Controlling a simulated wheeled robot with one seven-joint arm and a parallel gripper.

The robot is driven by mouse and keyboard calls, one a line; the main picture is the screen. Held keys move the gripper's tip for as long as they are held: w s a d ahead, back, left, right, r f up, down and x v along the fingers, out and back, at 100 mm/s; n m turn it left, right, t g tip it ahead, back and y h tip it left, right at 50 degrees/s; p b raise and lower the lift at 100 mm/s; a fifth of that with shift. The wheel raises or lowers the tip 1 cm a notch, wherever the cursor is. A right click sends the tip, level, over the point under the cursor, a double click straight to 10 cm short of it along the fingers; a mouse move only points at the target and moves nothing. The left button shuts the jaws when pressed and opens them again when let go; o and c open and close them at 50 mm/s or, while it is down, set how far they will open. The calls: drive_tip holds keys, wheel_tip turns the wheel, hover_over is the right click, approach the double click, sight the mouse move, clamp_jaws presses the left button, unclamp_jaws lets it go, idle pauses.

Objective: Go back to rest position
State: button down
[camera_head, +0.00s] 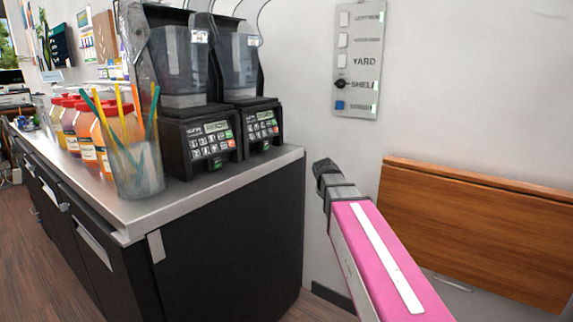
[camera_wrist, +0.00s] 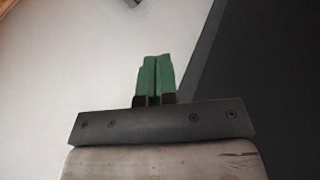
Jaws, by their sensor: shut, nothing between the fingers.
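My gripper (camera_wrist: 156,78) shows in the wrist view with its two green fingers pressed together and nothing between them. Beyond the fingers are a pale wall and a dark surface. In the head view my pink arm reaches up from the lower right, to the right of the counter's end. The gripper's fingers cannot be made out in the head view.
A dark counter (camera_head: 230,230) with a metal top stands at the left. It carries two blenders (camera_head: 205,140), a clear cup of colored straws (camera_head: 137,170) and several bottles (camera_head: 82,132). A wooden panel (camera_head: 480,225) is on the right wall. A switch panel (camera_head: 358,60) hangs above.

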drive_tip(key=s+f+m+g+y, duration=0.3)
drive_tip(key=s+f+m+g, duration=0.2)
drive_tip(key=s+f, duration=1.6)
drive_tip(key=shift+s+d+f+y, duration=0.2)
drive_tip(key=shift+d+f+y, duration=0.15)
drive_tip(key=shift+f, duration=0.6)
